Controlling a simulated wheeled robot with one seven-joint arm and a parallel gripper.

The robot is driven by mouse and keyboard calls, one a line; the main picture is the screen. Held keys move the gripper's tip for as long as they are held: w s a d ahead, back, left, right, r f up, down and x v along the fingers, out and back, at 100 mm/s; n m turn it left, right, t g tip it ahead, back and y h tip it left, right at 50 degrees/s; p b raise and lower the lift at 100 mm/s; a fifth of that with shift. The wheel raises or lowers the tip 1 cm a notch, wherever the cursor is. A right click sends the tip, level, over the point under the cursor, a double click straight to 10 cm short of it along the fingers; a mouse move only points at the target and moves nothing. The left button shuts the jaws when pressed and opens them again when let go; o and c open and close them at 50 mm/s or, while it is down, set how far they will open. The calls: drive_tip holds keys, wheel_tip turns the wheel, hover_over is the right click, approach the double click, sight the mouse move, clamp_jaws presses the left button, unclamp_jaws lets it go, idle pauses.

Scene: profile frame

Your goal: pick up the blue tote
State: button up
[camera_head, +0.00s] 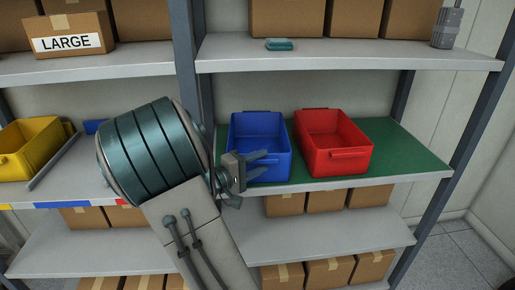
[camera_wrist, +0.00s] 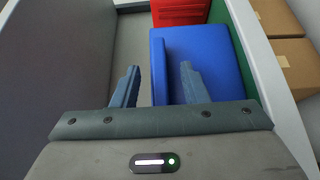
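The blue tote (camera_head: 259,130) stands upright on the green mat of the middle shelf, left of the red tote (camera_head: 330,135). My gripper (camera_head: 269,158) is at its front side, with the fingers overlapping the front wall in the head view. In the wrist view my gripper (camera_wrist: 158,70) is open, its two fingers spread apart. The near edge of the blue tote (camera_wrist: 210,62) shows between the fingers, with the right finger over the tote's blue area and the left finger over grey. Contact cannot be told. The tote's lower front left is hidden by my gripper.
The green mat (camera_head: 405,150) is free right of the red tote. A yellow tote (camera_head: 30,148) sits on the left shelf, beyond a grey upright (camera_head: 189,70). An upper shelf (camera_head: 350,52) hangs above the totes; cardboard boxes (camera_head: 318,202) stand below.

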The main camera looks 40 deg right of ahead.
clamp_jaws()
drive_tip(key=shift+r, duration=0.1)
drive_tip(key=shift+r, duration=0.4)
drive_tip(key=s+a+r+p, duration=0.1)
drive_tip(key=s+a+r, duration=0.6)
drive_tip(key=s+r, duration=0.2)
drive_tip(key=shift+a+r, duration=0.15)
drive_tip(key=shift+r, duration=0.4)
